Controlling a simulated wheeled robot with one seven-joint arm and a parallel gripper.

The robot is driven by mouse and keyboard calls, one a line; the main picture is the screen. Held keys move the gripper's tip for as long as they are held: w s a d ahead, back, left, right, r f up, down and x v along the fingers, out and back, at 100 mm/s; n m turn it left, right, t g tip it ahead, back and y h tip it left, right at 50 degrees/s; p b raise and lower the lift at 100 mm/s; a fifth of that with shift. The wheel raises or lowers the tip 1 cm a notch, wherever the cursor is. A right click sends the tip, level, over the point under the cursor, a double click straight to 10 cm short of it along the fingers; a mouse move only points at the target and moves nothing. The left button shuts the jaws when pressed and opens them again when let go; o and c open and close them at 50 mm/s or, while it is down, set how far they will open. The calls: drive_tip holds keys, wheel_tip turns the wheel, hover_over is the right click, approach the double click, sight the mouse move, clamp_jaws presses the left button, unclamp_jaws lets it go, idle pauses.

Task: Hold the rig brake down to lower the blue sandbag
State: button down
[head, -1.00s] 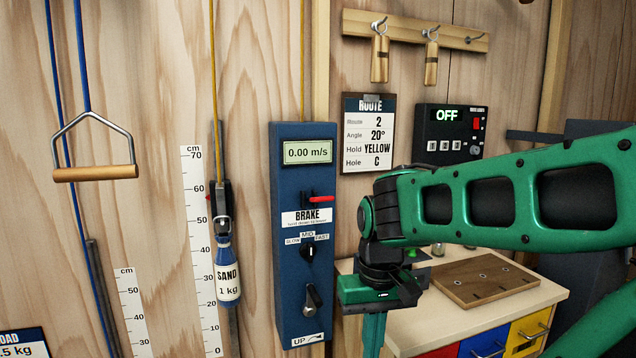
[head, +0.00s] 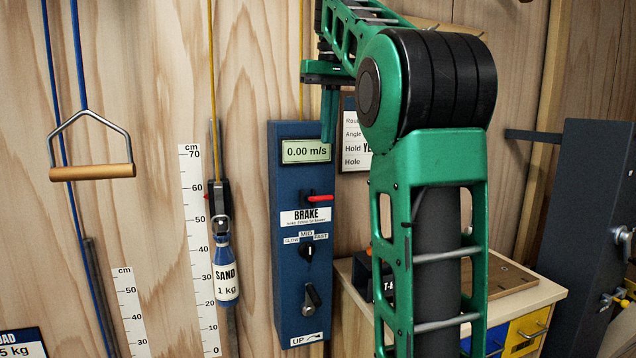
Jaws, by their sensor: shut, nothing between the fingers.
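The rig brake (head: 318,198) is a red-tipped lever on the blue control panel (head: 290,240), above the "BRAKE" label, and sticks out to the right. The panel's display (head: 306,151) reads 0.00 m/s. My gripper (head: 328,142) points down near the panel's upper right corner, above the brake lever and apart from it. Its fingers are shut and empty.
Below the brake are a speed knob (head: 310,251) and a crank (head: 312,298). A trapeze handle (head: 92,172) hangs at left. My arm covers part of the route card (head: 354,140) and the wooden cabinet (head: 535,292) at right.

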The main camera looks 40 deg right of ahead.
drive_tip(key=shift+w+a+r, duration=0.2)
drive_tip(key=shift+w+r, duration=0.05)
drive_tip(key=shift+r, duration=0.25)
drive_tip(key=shift+w+a+r, duration=0.15)
drive_tip(key=shift+w+r, duration=0.05)
drive_tip(key=shift+r, duration=0.3)
drive_tip(key=shift+f, duration=0.1)
